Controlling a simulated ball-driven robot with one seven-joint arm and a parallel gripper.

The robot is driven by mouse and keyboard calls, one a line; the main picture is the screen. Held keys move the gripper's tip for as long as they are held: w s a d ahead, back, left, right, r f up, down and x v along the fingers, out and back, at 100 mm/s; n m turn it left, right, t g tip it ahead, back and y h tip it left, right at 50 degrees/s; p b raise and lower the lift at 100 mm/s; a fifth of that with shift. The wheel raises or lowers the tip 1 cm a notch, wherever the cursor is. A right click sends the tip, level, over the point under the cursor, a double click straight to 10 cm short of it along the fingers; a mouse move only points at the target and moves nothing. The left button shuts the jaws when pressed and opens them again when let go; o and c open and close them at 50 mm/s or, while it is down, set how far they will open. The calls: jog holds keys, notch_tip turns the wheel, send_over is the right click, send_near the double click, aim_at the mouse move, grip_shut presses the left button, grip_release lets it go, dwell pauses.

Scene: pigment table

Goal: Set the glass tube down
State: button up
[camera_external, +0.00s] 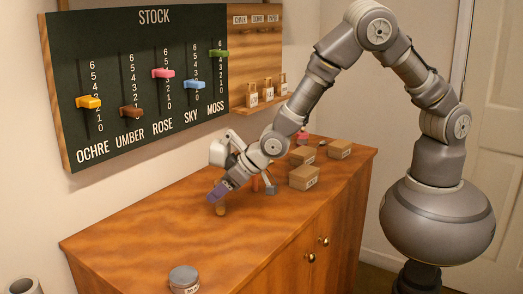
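The wooden cabinet top (130,250) is clear at front left, apart from a grey-lidded round jar (184,279). A dark green STOCK board (140,85) with coloured sliders hangs behind, beside a small shelf of labelled items (267,90).

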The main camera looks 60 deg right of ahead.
jog(key=shift+r, duration=0.25)
jog(key=p+v, duration=0.4)
jog(key=v, duration=0.8)
